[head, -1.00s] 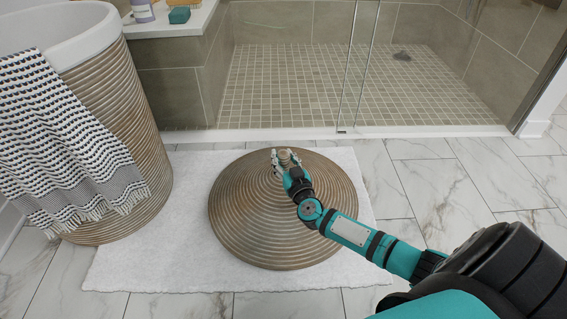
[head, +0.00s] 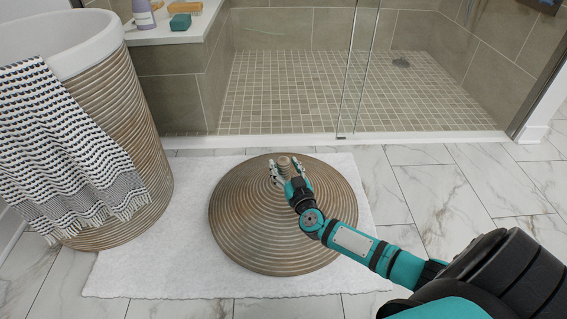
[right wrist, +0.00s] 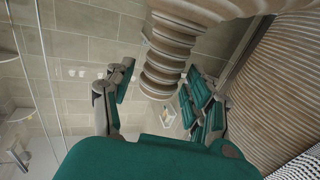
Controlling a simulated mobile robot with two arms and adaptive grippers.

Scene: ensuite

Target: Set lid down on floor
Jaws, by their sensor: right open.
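The lid (head: 238,215) is a round, brown, ribbed cone with a small knob (head: 284,161) on top. It appears to lie flat, knob up, on a white bath mat (head: 130,270) on the floor. My right gripper (head: 285,168) is open at the knob, with a finger on each side. In the right wrist view the ribbed knob (right wrist: 160,82) stands between the spread fingers of the right gripper (right wrist: 158,92), with a gap on the left; contact on the right is unclear. My left gripper is not in view.
A tall ribbed basket (head: 125,100) with a white liner and a patterned towel (head: 70,150) stands left of the lid. A glass-walled shower (head: 290,90) lies behind, with a ledge (head: 175,33) holding a bottle and soap. Marble floor (head: 450,200) is clear on the right.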

